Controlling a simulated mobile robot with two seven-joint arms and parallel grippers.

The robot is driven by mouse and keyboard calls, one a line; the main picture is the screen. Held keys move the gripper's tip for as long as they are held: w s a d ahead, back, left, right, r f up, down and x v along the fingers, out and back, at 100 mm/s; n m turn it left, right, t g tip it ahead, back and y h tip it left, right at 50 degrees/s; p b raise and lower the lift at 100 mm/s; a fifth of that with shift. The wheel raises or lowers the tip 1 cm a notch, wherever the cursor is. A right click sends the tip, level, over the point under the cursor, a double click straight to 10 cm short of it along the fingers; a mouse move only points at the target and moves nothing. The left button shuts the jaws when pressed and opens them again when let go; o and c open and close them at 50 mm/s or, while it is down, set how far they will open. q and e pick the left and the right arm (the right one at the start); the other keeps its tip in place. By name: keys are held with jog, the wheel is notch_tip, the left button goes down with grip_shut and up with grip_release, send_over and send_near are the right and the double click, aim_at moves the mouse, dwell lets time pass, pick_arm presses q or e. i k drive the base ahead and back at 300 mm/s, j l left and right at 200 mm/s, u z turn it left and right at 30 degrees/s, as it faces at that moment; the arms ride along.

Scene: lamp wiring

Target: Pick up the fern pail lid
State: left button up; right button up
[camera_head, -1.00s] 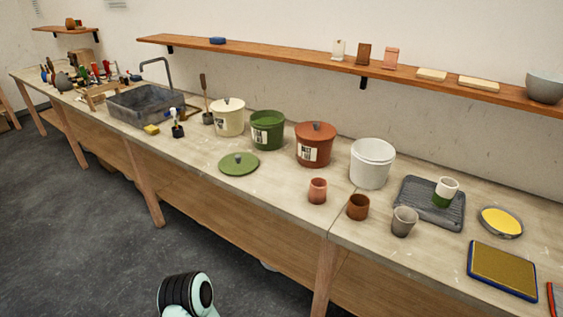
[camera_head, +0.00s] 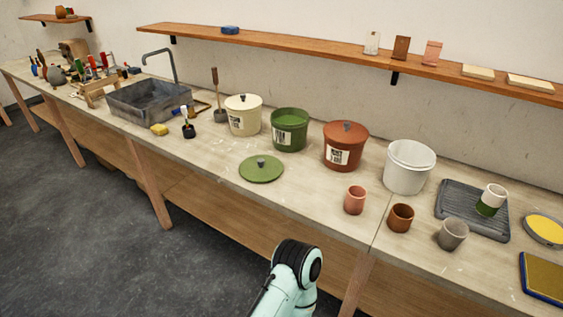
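The fern pail lid is a flat green disc (camera_head: 262,171) with a small dark grey knob. It lies on the workbench near the front edge, in front of the open green pail (camera_head: 289,133), which has a white label. The lid and the pail are apart. One of my arms, mint green with a black joint, shows at the bottom centre, below the bench's front edge and apart from the lid. Neither gripper is in view.
A cream lidded pail (camera_head: 243,117), a terracotta lidded pail (camera_head: 345,148) and a white bucket (camera_head: 409,168) stand along the back. Pink (camera_head: 355,200) and brown (camera_head: 400,218) cups stand right of the lid. Bench left of the lid is clear up to a yellow sponge (camera_head: 159,130).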

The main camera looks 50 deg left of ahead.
aim_at(258, 168)
jog(key=j+z, duration=0.2)
jog(key=j, duration=0.15)
jog(key=k+j+z, duration=0.2)
jog(key=j+z, duration=0.15)
jog(key=j, duration=0.3)
jog(key=k+j+z, duration=0.1)
jog(key=j, duration=0.25)
jog(key=k+j+z, duration=0.25)
jog(key=k+j, duration=0.15)
jog(key=j, duration=0.2)
jog(key=k+j, duration=0.15)
jog(key=j, duration=0.15)
jog(key=k+j, duration=0.15)
jog(key=j, duration=0.15)
jog(key=k+j, duration=0.2)
jog(key=j, duration=0.15)
jog(key=i+z, duration=0.05)
